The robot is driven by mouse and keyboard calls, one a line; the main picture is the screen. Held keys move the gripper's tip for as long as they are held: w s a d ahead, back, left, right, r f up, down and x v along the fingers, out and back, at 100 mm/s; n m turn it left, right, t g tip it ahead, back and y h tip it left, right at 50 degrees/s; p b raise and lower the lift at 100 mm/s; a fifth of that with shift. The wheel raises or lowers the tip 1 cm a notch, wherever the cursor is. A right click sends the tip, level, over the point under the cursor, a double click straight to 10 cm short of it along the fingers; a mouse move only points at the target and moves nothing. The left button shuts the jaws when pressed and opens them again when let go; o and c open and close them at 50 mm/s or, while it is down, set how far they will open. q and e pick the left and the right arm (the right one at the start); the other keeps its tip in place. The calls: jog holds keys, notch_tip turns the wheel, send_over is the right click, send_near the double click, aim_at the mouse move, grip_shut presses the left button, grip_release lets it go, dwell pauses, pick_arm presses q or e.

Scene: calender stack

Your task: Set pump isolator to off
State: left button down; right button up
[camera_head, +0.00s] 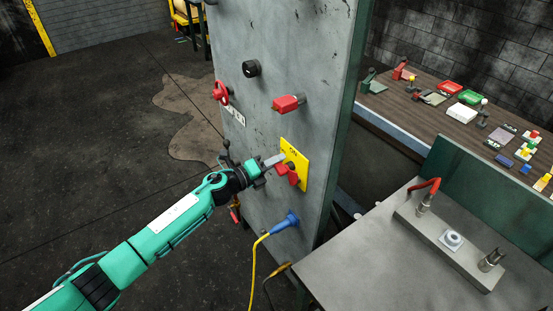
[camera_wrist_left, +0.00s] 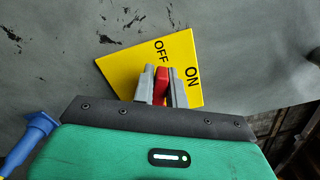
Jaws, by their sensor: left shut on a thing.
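The pump isolator is a red rotary handle (camera_head: 289,173) on a yellow plate (camera_head: 299,153) on the grey cabinet face. In the left wrist view the plate (camera_wrist_left: 125,71) reads OFF and ON, with ON to the right of OFF. My left gripper (camera_wrist_left: 160,86) is shut on the red handle (camera_wrist_left: 161,79), one grey finger on each side. In the head view the left gripper (camera_head: 274,161) reaches the plate from the left. The fingers hide part of the handle, so I cannot tell its exact setting. My right gripper is not in view.
A blue plug (camera_head: 287,222) with a yellow cable (camera_head: 253,262) sits below the isolator. A red lever (camera_head: 288,103), a red handle (camera_head: 221,92) and a black knob (camera_head: 251,68) are above. A grey bench (camera_head: 367,259) stands at right. Open floor lies left.

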pick_arm(q)
jog(key=n, duration=0.1)
jog(key=f+n, duration=0.1)
jog(key=n, duration=0.1)
jog(key=n+p, duration=0.1)
jog(key=n, duration=0.1)
jog(key=shift+w+a+f, duration=0.1)
jog(key=shift+w+f, duration=0.05)
jog(key=shift+f, duration=0.2)
jog(key=shift+f+n, duration=0.1)
jog(key=shift+n, duration=0.3)
jog(key=c, duration=1.4)
grip_release()
jog(key=shift+c, duration=0.2)
jog(key=shift+a, duration=0.1)
jog(key=b+v, duration=0.3)
jog(key=v, duration=1)
jog(key=shift+s+a+b, duration=0.25)
jog(key=shift+s+b, duration=0.05)
jog(key=shift+b, duration=0.1)
